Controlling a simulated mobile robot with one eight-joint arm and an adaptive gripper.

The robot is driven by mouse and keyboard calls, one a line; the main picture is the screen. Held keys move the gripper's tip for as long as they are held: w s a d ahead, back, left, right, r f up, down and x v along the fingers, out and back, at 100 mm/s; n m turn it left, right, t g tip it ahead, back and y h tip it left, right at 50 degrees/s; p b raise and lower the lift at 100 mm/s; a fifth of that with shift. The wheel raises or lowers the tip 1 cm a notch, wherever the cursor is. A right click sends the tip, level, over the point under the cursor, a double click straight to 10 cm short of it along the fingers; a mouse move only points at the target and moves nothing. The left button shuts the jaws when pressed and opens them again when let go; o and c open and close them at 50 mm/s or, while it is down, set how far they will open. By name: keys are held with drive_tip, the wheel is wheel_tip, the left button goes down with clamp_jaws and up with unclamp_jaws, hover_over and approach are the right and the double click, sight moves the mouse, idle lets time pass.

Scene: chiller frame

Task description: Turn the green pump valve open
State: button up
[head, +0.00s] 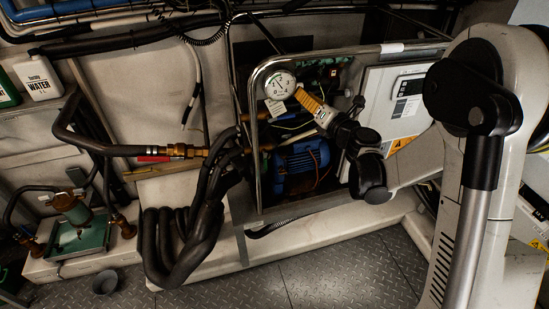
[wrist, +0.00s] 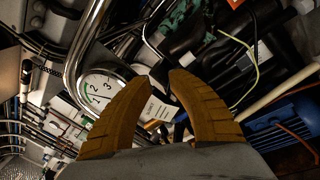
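My gripper (head: 303,97) is inside the metal-tube frame, just right of the round pressure gauge (head: 280,85). In the wrist view its two ribbed yellow fingers (wrist: 161,79) stand apart with nothing gripped between them. Green parts (head: 322,63) show above and behind the fingers, and also at the top of the wrist view (wrist: 186,25). They are dark and partly covered, so I cannot tell whether they are the green pump valve or how its handle is set. The blue pump motor (head: 301,165) sits below my gripper.
The bent tube frame (head: 254,125) borders the opening on the left. A white control box (head: 397,100) stands right of my gripper. Thick black hoses (head: 165,245) hang at the left. A green-topped unit (head: 85,238) sits far left. The metal floor is mostly clear.

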drive_tip(key=a+f+n+g+y, duration=0.25)
drive_tip(key=f+n, duration=0.35)
drive_tip(key=f, duration=0.4)
drive_tip(key=n+g, duration=0.5)
drive_tip(key=n, duration=0.1)
approach(265, 163)
drive_tip(key=b+x, duration=0.3)
drive_tip(key=x, duration=0.7)
drive_tip(key=shift+w+f+b, duration=0.25)
drive_tip(key=shift+w+b, duration=0.05)
drive_tip(key=shift+w, duration=0.05)
drive_tip(key=shift+d, duration=0.1)
clamp_jaws()
